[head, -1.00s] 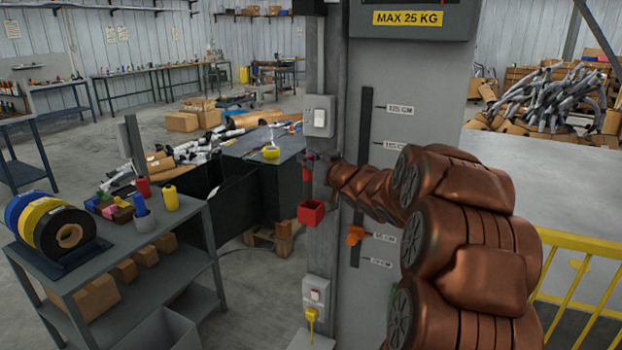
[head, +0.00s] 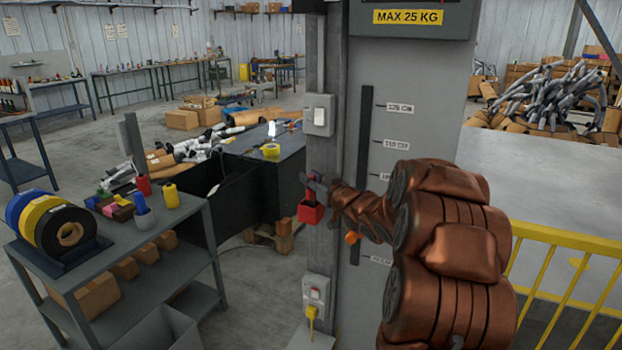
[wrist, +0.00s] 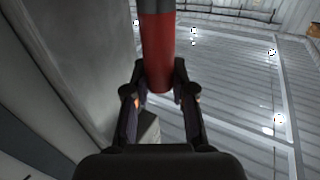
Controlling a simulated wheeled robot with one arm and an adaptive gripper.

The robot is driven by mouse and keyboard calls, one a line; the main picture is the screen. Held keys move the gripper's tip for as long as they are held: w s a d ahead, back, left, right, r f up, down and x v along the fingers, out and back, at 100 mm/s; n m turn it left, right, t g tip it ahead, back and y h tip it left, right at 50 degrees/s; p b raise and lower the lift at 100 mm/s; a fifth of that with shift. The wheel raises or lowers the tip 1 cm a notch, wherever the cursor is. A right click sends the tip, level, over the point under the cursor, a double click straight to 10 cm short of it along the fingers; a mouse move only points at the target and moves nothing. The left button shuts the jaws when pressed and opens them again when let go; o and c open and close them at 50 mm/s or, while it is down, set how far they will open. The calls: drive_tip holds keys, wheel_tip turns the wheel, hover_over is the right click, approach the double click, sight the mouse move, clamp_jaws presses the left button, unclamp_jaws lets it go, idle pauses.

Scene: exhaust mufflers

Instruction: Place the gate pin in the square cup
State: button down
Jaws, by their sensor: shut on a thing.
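The square cup (head: 311,213) is a small red open box fixed to the grey post in the head view. My gripper (head: 314,186) is just above the cup, at its rim. It is shut on the gate pin, a red cylinder with a dark grey band (wrist: 158,50) that stands between both fingers in the wrist view. In the head view the pin is small and mostly covered by the fingers. I cannot tell whether its lower end is inside the cup. The cup does not show clearly in the wrist view.
The grey post (head: 325,130) with a switch box (head: 319,115) stands right beside my gripper. Behind my arm is a panel with height labels and an orange knob (head: 352,238). A grey cart (head: 180,225) stands at left, and a yellow railing (head: 560,240) at right.

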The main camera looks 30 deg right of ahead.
drive_tip(key=shift+f, duration=0.15)
drive_tip(key=c, duration=1)
unclamp_jaws()
drive_tip(key=s+b, duration=0.1)
drive_tip(key=s, duration=1.1)
drive_tip(key=shift+d, duration=0.1)
